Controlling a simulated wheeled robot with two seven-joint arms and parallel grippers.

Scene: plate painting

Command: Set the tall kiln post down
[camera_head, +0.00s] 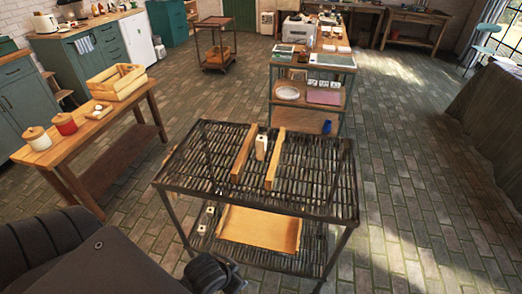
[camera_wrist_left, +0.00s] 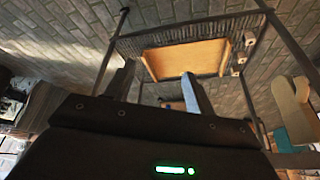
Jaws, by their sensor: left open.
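A white, block-like post (camera_head: 261,147) stands upright on the top of a dark wire rack (camera_head: 190,165), between two long wooden bars (camera_head: 243,155) (camera_head: 275,160). Smaller white posts (camera_head: 209,211) stand on the rack's lower shelf at its left end; they also show in the left wrist view (camera_wrist_left: 238,58). My left gripper (camera_wrist_left: 158,72) is open, with its two fingers apart and no post visible between them. In the head view my left arm is at the bottom left, low beside the rack's front. My right gripper is out of view.
A tan board (camera_head: 258,228) lies on the lower shelf. A wooden bench (camera_head: 110,137) with jars and a crate (camera_head: 116,82) stands to the left. A shelf cart (camera_head: 312,68) stands behind the rack. The brick floor to the right is clear.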

